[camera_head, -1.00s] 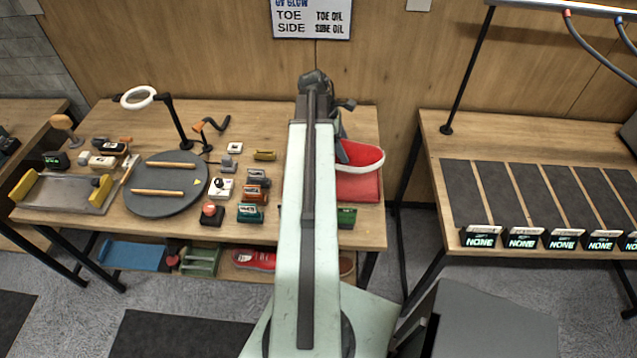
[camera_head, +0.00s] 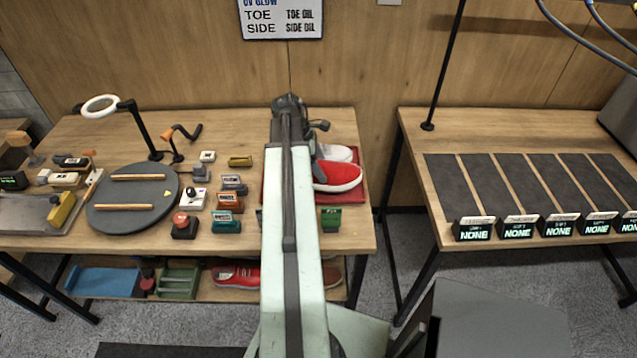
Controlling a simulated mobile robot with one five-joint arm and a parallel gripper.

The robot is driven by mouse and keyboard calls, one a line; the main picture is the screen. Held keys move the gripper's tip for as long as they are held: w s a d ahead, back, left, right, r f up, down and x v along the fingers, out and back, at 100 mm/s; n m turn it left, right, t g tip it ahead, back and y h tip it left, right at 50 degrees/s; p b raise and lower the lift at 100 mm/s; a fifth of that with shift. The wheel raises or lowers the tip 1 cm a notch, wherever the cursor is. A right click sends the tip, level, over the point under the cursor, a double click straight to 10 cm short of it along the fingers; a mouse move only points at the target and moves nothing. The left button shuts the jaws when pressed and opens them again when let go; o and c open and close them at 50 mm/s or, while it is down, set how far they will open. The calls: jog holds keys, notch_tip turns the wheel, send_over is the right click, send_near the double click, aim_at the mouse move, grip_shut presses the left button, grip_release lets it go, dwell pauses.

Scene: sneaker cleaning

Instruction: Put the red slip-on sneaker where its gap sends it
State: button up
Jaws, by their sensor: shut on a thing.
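The red slip-on sneaker (camera_head: 340,175) shows to the right of my arm, over the red mat (camera_head: 269,188) on the middle table. Its red upper and white sole edge are visible; its left part is hidden behind my arm. My gripper (camera_head: 317,153) is at the sneaker's left side, shut on it, with the fingertips mostly hidden. I cannot tell whether the sneaker touches the mat. A pale grey-white shape (camera_head: 336,153) shows just behind it, perhaps a second shoe. Several dark lanes (camera_head: 464,190) with displays reading NONE (camera_head: 474,233) are on the right table.
A round dark turntable (camera_head: 133,205), a ring lamp (camera_head: 100,106) and several labelled blocks (camera_head: 227,221) crowd the table to the left. A green block (camera_head: 330,219) stands in front of the mat. A floor gap separates the tables. A wall sign (camera_head: 281,18) reads TOE OIL, SIDE OIL.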

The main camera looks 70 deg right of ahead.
notch_tip(320, 180, down, 4)
jog(key=b, duration=0.4)
jog(key=shift+r, duration=0.3)
jog(key=o, duration=1.3)
jog(key=shift+f, duration=0.2)
jog(key=o, duration=0.4)
jog(key=shift+o, duration=0.2)
jog(key=shift+r, duration=0.15)
jog(key=shift+r+p, duration=0.25)
jog(key=shift+p, duration=0.2)
jog(key=p+v, duration=1)
jog(key=v, duration=0.1)
jog(key=shift+r+p, duration=0.2)
jog(key=shift+p, duration=0.15)
jog(key=shift+w, duration=0.15)
